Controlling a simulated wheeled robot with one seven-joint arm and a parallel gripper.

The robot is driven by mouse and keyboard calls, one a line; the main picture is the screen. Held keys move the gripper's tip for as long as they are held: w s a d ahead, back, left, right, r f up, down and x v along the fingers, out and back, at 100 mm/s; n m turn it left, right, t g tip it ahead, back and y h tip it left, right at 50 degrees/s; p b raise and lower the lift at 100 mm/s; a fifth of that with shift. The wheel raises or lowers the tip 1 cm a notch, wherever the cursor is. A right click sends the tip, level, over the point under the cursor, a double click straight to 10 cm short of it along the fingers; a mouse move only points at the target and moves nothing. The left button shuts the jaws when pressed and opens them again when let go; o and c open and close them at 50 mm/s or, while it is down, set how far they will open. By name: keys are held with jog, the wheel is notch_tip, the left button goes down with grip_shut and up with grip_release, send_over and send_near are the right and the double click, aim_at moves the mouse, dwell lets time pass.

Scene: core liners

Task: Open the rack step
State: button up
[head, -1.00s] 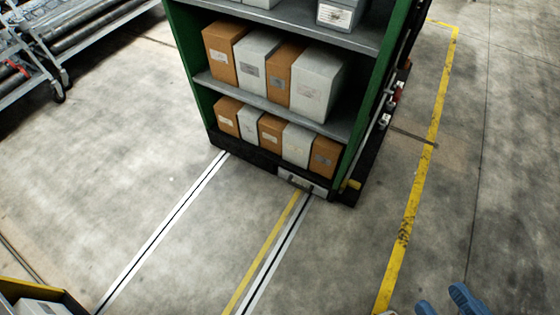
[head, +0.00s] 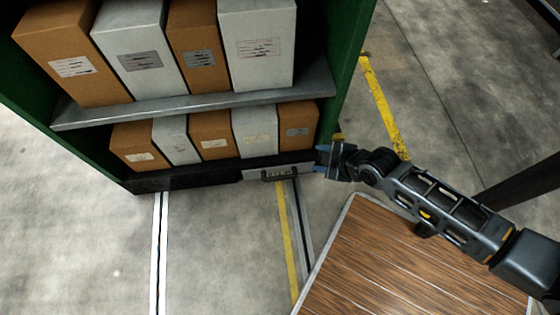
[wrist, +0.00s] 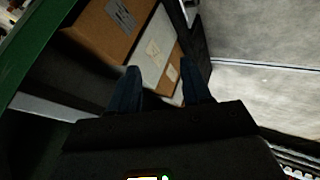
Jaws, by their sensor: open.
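The rack step is a pale grey panel (head: 252,175) with a dark bar handle (head: 279,174), low on the front of the green-sided rack (head: 352,60), at its right end. It appears closed against the dark base. My gripper (head: 321,160) is open, beside the rack's lower right corner, just right of the handle. In the head view no finger is around the handle. In the wrist view my two dark blue fingers (wrist: 161,72) are apart, with boxes behind them. The handle cannot be made out in that view.
Brown and white boxes (head: 258,45) fill the rack's shelves (head: 200,108). White, dark and yellow lines (head: 286,225) run along the floor from the rack. A yellow floor line (head: 384,105) lies to the right. Bare floor (head: 75,255) is clear at the left.

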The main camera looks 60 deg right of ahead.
jog(key=w+d+f+g+b, duration=0.1)
jog(key=w+f+b, duration=0.15)
jog(key=f, duration=0.25)
jog(key=w+d+f+n+y+b, duration=0.1)
jog(key=f+b, duration=0.2)
jog(key=f, duration=0.2)
jog(key=w+d+f+g+b, duration=0.1)
jog(key=f+b, duration=0.1)
jog(key=f, duration=0.3)
jog(key=n+g+y+b, duration=0.1)
jog(key=n+y+b, duration=0.15)
jog(key=b, duration=0.55)
send_near(279, 177)
jog(key=f, duration=0.2)
jog(key=shift+m, duration=0.45)
jog(key=b+x, duration=0.1)
jog(key=x, duration=0.1)
jog(key=b+x, duration=0.1)
jog(key=x, duration=0.1)
jog(key=b+x, duration=0.2)
jog(key=x, duration=0.1)
jog(key=shift+w+a+r, duration=0.1)
jog(key=shift+w+r, duration=0.1)
jog(key=shift+w, duration=0.05)
jog(key=shift+c, duration=0.3)
grip_shut()
